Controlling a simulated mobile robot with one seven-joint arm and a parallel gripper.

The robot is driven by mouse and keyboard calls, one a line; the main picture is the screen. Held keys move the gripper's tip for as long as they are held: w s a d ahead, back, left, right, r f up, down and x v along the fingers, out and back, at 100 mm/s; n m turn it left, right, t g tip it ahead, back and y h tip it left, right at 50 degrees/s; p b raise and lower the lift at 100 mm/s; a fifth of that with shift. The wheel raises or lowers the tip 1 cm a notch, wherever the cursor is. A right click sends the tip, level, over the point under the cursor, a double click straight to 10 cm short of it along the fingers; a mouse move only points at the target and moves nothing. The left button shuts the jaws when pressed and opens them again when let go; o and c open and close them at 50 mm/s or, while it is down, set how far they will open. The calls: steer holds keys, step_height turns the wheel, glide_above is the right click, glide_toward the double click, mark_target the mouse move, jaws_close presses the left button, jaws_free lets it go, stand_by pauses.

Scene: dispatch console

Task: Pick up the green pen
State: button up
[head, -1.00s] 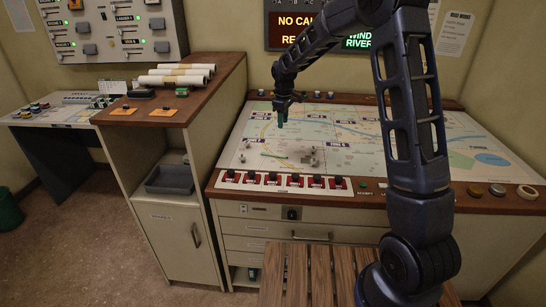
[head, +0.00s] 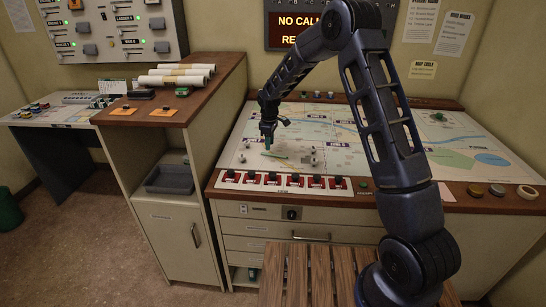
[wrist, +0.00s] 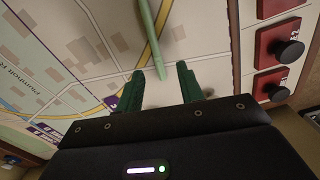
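The green pen (wrist: 149,38) is a thin light green stick lying on the map table. In the wrist view its near end reaches between the fingertips. In the head view the pen (head: 276,154) lies near the front left of the map, close to my gripper (head: 269,147). In the wrist view my gripper (wrist: 160,72) has its two dark green fingers spread apart, with the pen's end between or just below them. Contact with the pen does not show.
The map table (head: 340,120) has a row of red-based black knobs (head: 274,178) along its front left edge. Small grey pieces (head: 314,160) stand near the pen. A wooden cabinet (head: 180,110) with paper rolls stands to the left. The map's right part is mostly clear.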

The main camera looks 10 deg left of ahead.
mark_target(274, 156)
steer(key=f, duration=0.5)
steer(key=shift+w+d, duration=0.15)
steer(key=shift+d, duration=0.05)
jaws_close()
